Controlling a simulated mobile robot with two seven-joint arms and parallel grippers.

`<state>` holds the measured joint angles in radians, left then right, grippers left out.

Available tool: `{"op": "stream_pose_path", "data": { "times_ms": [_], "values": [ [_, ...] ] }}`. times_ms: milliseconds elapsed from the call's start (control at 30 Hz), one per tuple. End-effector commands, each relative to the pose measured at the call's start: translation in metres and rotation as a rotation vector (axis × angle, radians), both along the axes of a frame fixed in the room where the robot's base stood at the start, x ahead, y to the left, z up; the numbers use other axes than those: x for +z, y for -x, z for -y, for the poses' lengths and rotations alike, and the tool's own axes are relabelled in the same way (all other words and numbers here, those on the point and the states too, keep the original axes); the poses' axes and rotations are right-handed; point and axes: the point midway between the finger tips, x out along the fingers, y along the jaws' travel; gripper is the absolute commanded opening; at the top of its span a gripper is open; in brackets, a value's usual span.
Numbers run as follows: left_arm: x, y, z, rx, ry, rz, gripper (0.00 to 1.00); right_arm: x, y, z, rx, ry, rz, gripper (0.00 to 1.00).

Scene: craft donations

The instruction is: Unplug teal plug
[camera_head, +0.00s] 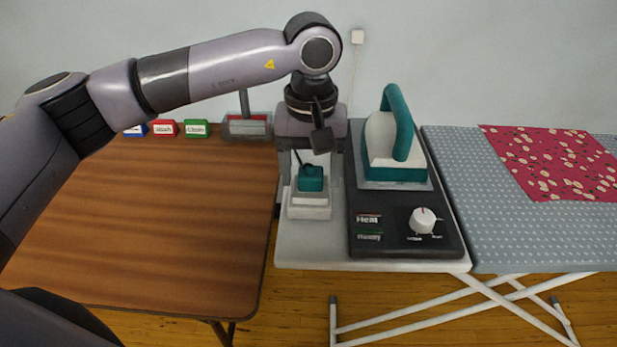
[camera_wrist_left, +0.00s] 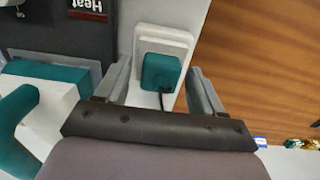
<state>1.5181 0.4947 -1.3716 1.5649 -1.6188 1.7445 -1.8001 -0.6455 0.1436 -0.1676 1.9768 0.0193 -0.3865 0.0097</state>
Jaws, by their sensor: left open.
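The teal plug (camera_head: 311,181) sits in a white socket block (camera_head: 309,209) on the left end of the white ironing stand. The plug (camera_wrist_left: 160,71) and the socket block (camera_wrist_left: 165,36) also show in the left wrist view, with a dark cord coming off the plug. My left gripper (camera_head: 311,176) is open and points down over the plug. In the left wrist view its two fingers (camera_wrist_left: 157,80) stand on either side of the plug, with a gap visible on each side. My right gripper is not in view.
A teal and white iron (camera_head: 386,140) stands on a dark panel with a white dial (camera_head: 423,220), right of the socket. A grey ironing board (camera_head: 475,190) with red floral cloth (camera_head: 560,162) lies beyond. The brown table (camera_head: 150,235) at left is mostly bare, with small labelled boxes (camera_head: 165,128) behind.

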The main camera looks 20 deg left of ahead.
Motion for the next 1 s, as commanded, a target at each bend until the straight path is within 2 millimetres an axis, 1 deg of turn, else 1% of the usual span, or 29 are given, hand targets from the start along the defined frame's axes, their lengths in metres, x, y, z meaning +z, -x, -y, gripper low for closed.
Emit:
{"op": "stream_pose_path", "data": {
  "times_ms": [433,467,500,567,600,633,667,833,1000],
  "values": [
    [0.0001,0.0001,0.0001,0.0,0.0,0.0,0.68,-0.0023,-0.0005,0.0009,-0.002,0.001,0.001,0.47],
    [0.0001,0.0,0.0001,0.0,0.0,0.0,0.62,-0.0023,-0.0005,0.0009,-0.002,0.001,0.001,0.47],
    [0.0001,0.0,0.0001,0.0,0.0,0.0,0.49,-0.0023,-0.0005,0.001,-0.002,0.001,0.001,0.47],
    [0.0001,0.0,0.0001,0.0,0.0,0.0,0.29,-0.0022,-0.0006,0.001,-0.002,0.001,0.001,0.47],
    [0.0,0.0001,0.0001,0.0,0.0,0.0,0.16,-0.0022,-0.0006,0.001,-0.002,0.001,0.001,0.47],
    [-0.0001,0.0001,0.0001,0.0,0.0,0.0,0.06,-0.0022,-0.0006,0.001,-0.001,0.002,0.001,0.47],
    [-0.0001,0.0001,0.0001,0.0,0.0,0.0,0.0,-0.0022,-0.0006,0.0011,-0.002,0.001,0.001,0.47],
    [0.0008,0.0001,0.0001,0.0,0.0,0.0,0.0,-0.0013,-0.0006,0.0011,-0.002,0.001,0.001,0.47],
    [0.0067,0.0,0.0002,0.0,0.0,0.0,0.0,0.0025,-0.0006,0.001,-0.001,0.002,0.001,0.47]
  ]
}}
